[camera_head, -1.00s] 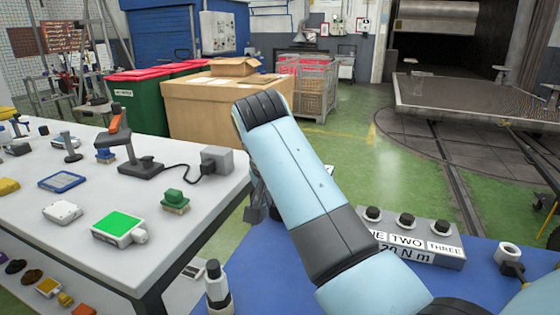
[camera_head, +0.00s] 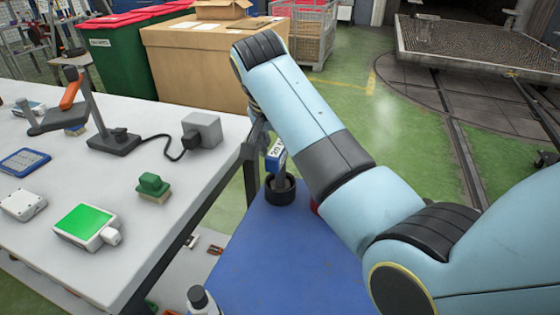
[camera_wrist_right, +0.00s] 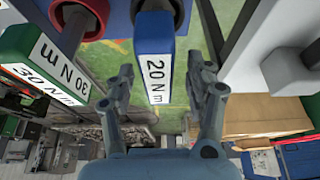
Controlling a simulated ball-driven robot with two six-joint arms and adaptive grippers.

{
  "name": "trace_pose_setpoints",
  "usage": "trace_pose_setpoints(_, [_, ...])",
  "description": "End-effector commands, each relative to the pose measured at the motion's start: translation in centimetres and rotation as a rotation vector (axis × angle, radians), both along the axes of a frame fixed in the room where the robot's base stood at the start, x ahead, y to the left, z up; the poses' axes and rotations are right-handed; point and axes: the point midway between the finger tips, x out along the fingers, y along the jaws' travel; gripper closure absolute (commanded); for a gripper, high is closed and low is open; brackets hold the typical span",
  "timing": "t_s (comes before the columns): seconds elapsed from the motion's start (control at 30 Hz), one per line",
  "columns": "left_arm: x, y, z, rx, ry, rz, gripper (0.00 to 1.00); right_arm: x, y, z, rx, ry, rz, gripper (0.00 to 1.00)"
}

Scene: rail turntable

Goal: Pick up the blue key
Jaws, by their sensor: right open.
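The blue key (camera_head: 276,156), with a white label, stands upright in a black round holder (camera_head: 281,192) on the blue table top in the head view. In the right wrist view the blue key (camera_wrist_right: 155,65) reads "20 N m" and shows between my fingers. My right gripper (camera_head: 259,133) is at the key's upper end, partly hidden behind my forearm. In the right wrist view my right gripper (camera_wrist_right: 161,68) is open, one finger on each side of the key. I cannot tell whether either finger touches it. My left gripper is not in view.
A green key (camera_wrist_right: 45,62) marked "30 N m" stands close left of the blue key in the wrist view, by a red ring (camera_wrist_right: 82,14). A white table (camera_head: 110,270) with several devices lies left.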

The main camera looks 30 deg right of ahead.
Motion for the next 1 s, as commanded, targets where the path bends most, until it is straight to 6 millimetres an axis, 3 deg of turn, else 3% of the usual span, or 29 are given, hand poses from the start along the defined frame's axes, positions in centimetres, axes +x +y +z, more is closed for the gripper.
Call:
trace_pose_setpoints(0.23, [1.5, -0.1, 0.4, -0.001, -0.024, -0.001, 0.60, 0.7, -1.1, -3.5, 0.000, 0.002, -0.001, 0.46])
trace_pose_setpoints(0.53, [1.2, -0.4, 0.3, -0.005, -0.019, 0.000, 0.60, 0.9, -1.2, -4.0, 0.001, 0.001, 0.000, 0.47])
trace_pose_setpoints(0.93, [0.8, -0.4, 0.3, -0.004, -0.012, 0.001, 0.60, 0.9, -1.2, -4.0, 0.001, 0.001, 0.000, 1.00])
trace_pose_setpoints(1.0, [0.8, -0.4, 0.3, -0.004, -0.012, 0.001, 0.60, 0.9, -1.2, -4.0, 0.001, 0.001, 0.000, 1.00])
